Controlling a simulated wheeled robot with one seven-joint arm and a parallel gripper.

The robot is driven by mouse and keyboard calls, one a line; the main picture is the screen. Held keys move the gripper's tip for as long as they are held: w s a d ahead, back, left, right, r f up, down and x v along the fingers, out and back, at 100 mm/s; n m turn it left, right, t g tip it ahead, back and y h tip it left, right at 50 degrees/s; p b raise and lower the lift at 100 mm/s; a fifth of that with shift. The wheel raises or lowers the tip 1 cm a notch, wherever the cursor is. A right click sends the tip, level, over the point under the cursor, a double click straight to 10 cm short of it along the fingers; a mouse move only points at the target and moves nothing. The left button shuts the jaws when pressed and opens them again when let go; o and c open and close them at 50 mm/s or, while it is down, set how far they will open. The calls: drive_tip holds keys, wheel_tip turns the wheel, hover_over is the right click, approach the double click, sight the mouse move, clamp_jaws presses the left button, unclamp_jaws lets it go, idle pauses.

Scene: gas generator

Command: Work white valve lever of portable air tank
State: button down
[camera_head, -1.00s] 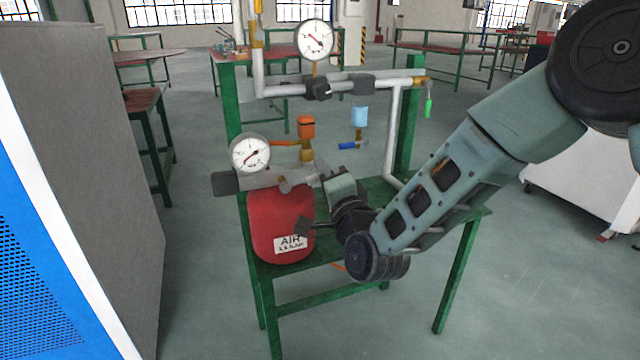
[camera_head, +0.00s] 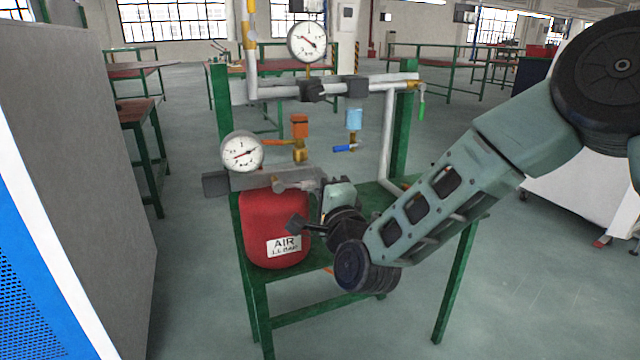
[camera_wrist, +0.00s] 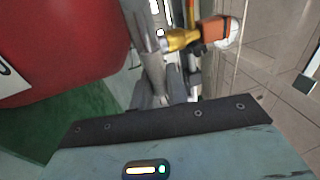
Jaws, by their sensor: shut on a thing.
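The portable air tank (camera_head: 270,225) is a red cylinder with a white "AIR" label, upright on the green stand. A pressure gauge (camera_head: 242,152) and grey fittings sit at its top. The pale grey-white valve lever (camera_wrist: 153,68) shows in the wrist view, reaching down between my fingers. My gripper (camera_wrist: 163,97) is shut on it, beside the tank. In the head view my gripper (camera_head: 318,190) is at the tank's upper right, and my wrist hides much of the contact. The red tank wall (camera_wrist: 65,45) fills the wrist view's upper left.
The green stand (camera_head: 308,280) carries pipes, a second gauge (camera_head: 308,42), an orange-capped valve (camera_head: 299,127) and a blue-handled valve (camera_head: 345,148) close behind my gripper. A grey cabinet (camera_head: 85,150) stands at left. Open floor lies right of the stand.

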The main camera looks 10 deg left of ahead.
drive_tip(key=c, duration=1.4)
unclamp_jaws()
drive_tip(key=shift+f, duration=0.1)
drive_tip(key=shift+c, duration=0.2)
drive_tip(key=v, duration=1.7)
drive_tip(key=shift+s+p, duration=0.2)
drive_tip(key=shift+p, duration=0.1)
drive_tip(key=shift+f, duration=0.1)
